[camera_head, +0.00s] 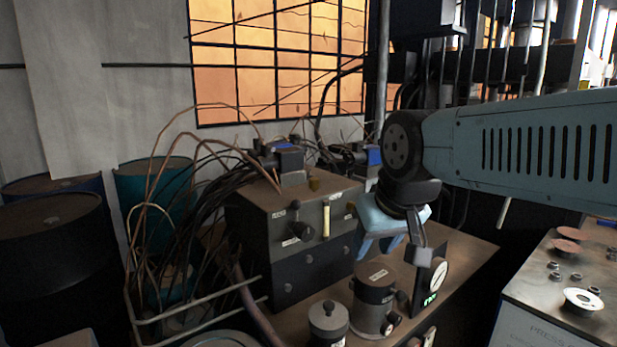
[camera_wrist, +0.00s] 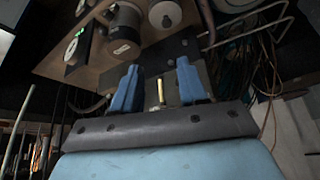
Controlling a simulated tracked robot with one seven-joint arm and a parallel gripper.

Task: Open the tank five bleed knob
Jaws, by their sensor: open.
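A dark tank box (camera_head: 287,265) stands on the brown bench, with a dark round knob (camera_head: 300,230) and a yellowish sight glass (camera_head: 326,220) on its front. Small labels there are too small to read, so I cannot tell which knob is the tank five bleed knob. The knob is not clear in the wrist view.
A dark labelled cylinder (camera_head: 374,302), a smaller knob-topped cylinder (camera_head: 328,325) and a gauge box (camera_head: 431,278) stand on the bench below my gripper. Copper pipes and black cables crowd the left. A second bench (camera_head: 540,300) with discs and nuts is at right.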

